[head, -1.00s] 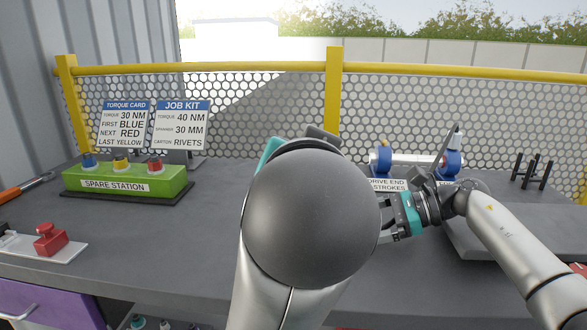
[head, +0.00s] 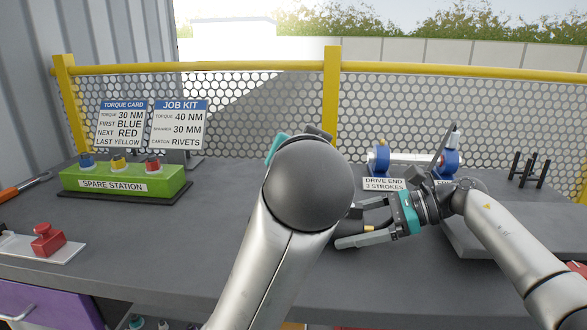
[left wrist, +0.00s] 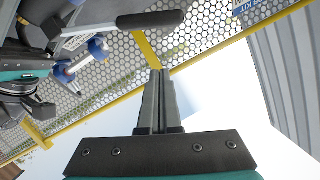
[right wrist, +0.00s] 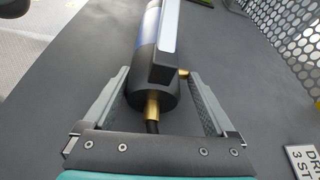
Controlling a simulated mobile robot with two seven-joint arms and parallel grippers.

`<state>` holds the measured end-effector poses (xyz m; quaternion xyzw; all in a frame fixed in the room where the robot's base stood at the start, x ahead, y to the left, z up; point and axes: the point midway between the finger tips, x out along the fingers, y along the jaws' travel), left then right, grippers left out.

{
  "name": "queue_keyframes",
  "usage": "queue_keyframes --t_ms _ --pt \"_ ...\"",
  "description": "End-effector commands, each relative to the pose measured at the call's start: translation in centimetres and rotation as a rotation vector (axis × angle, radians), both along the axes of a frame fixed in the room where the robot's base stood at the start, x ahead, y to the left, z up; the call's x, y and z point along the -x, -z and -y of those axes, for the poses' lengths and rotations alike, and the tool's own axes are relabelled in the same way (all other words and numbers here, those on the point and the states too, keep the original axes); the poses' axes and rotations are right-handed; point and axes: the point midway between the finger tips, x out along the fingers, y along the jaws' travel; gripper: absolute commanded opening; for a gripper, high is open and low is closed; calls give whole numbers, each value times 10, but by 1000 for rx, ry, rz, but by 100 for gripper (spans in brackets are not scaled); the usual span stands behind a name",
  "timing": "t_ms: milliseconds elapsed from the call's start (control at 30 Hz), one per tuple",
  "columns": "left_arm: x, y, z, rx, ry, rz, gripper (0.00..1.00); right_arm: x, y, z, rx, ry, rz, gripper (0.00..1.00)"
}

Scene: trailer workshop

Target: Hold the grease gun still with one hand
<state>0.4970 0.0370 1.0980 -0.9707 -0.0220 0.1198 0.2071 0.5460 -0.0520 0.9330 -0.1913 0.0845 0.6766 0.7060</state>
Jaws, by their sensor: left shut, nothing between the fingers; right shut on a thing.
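The grease gun (right wrist: 150,88) shows in the right wrist view as a dark cylinder with a black end cap, a brass fitting and a black hose. My right gripper (right wrist: 158,72) has one finger on each side of its end and is shut on it. In the head view, the right gripper (head: 350,224) is at right of centre, low over the bench, with a brass bit between its fingers. My left gripper (left wrist: 158,74) is shut and empty in the left wrist view, below a black-gripped lever (left wrist: 150,20). In the head view my left arm hides most of the gun.
The green spare station (head: 125,180) and a red button block (head: 47,238) are at left. Blue-ended drive parts (head: 382,160) with a label stand behind my right gripper. A raised grey plate (head: 470,240) lies at right. A mesh fence closes the back.

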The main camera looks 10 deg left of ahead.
Motion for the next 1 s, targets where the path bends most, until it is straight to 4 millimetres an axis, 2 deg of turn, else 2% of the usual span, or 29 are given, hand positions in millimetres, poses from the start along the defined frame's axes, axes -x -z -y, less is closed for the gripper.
queue_keyframes --t_ms 100,200,400,867,1000 --pt "-21 5 -3 -1 -3 -2 0 0 -2 0 -3 1 3 37" --pt "-19 21 -10 -2 -2 -3 0 -1 -2 0 -3 1 2 37" --pt "-19 37 -17 -1 -1 0 0 0 -2 0 -3 1 2 37" --pt "-19 41 -18 4 0 1 0 0 -2 0 -3 1 3 37" --pt "-18 50 -23 64 1 -3 0 0 -2 0 -3 0 1 37"
